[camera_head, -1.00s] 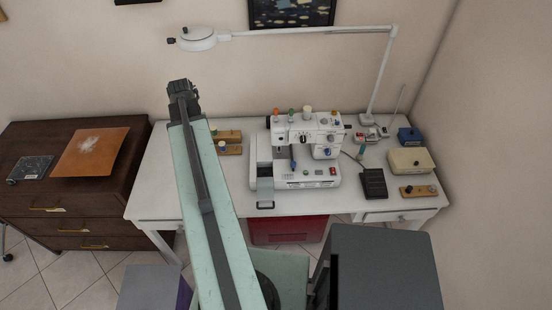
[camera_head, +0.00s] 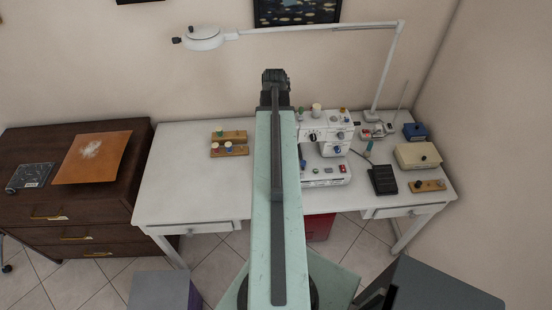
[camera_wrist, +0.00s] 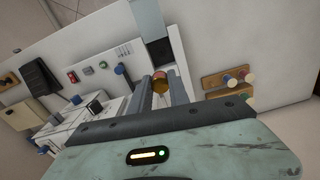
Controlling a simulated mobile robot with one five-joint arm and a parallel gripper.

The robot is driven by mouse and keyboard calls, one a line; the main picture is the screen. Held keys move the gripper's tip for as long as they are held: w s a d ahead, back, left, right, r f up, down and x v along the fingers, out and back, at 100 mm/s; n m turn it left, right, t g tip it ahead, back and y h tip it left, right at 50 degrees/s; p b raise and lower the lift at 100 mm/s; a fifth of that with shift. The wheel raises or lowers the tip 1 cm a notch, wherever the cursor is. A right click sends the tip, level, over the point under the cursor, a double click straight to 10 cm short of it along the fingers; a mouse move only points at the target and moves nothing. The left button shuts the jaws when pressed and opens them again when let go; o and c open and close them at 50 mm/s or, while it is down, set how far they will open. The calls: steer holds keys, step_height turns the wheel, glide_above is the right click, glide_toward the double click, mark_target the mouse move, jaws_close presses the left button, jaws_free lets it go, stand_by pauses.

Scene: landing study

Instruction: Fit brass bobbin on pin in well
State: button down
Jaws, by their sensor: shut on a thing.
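In the wrist view my gripper (camera_wrist: 160,88) is shut on the brass bobbin (camera_wrist: 160,98), a small gold piece with a reddish face showing between the two fingers. Beyond the fingertips is a dark rectangular opening (camera_wrist: 160,50), apparently the well, with a pale blue-grey plate (camera_wrist: 148,18) beside it. No pin can be made out inside. The bobbin looks apart from the opening. In the head view the white sewing machine (camera_head: 325,171) stands on the table, its left part hidden behind my arm. The fingers and bobbin are hidden there.
A black pedal (camera_head: 383,180), a cream box (camera_head: 418,156) and a wooden block with knobs (camera_head: 428,186) lie right. A lamp arm (camera_head: 320,28) spans above.

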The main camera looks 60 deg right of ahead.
steer(key=shift+n, duration=0.6)
steer(key=f+b, duration=0.7)
steer(key=f, duration=0.2)
steer(key=f+b, duration=0.4)
steer(key=shift+w+f+b, duration=0.15)
steer(key=shift+w+b, duration=0.1)
steer(key=shift+b, duration=0.1)
steer(key=shift+s+a+r, duration=0.1)
steer(key=shift+r, duration=0.1)
steer(key=shift+f+b, duration=2.15)
steer(key=shift+f, duration=0.2)
steer(key=shift+f, duration=0.2)
steer(key=shift+f+b, duration=0.3)
steer(key=shift+b, duration=0.2)
steer(key=shift+f+b, duration=0.95)
steer(key=c, duration=1.1)
jaws_free()
steer(key=shift+c, duration=0.2)
